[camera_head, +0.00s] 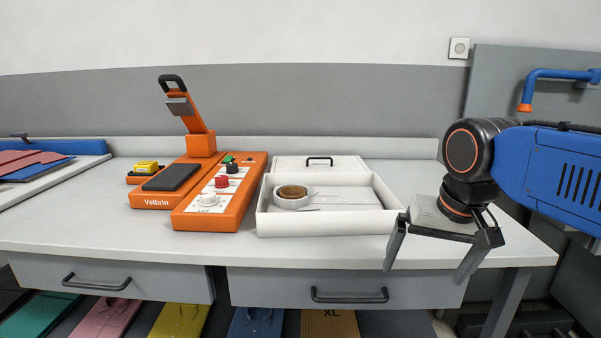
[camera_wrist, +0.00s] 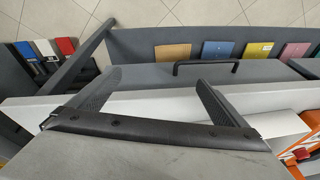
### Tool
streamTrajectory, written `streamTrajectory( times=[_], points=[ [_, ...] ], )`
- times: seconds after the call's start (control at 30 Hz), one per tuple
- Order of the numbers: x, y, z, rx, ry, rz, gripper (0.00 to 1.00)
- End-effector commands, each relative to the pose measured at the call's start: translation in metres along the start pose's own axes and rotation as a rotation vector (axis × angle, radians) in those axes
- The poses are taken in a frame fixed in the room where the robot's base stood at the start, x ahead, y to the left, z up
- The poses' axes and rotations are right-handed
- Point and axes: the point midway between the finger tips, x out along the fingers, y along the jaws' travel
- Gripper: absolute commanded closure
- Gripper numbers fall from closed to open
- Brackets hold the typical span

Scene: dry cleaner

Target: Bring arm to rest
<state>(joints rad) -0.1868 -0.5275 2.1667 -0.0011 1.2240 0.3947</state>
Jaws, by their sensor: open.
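My gripper (camera_head: 428,262) is open and empty at the front right edge of the white table (camera_head: 120,222). Its two fingers point down and are spread apart, at the right of the white open box. In the wrist view my gripper (camera_wrist: 155,88) shows both fingers apart, with the table's front edge and a drawer handle (camera_wrist: 206,67) beyond them. Nothing is between the fingers. My blue arm reaches in from the right in the head view.
An open white box (camera_head: 325,223) holds a tape roll (camera_head: 291,195); its lid (camera_head: 345,165) is behind. An orange Velbrin press (camera_head: 153,200) and control box (camera_head: 222,212) stand left. Two drawers are shut below. A blue pipe (camera_head: 560,74) is at the upper right.

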Motion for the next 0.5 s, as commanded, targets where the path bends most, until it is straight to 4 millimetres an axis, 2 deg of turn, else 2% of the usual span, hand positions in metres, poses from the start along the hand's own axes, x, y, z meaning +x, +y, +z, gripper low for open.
streamTrajectory(
  times=[0.03,0.2,0.4,0.5],
  points=[
    [0.009,0.013,0.012,-0.017,0.015,0.001,0.03],
    [0.042,0.045,0.047,-0.097,0.069,0.008,0.03],
    [0.077,0.073,0.082,-0.178,0.119,0.024,0.03],
    [0.088,0.08,0.093,-0.202,0.134,0.031,0.03]
  ],
)
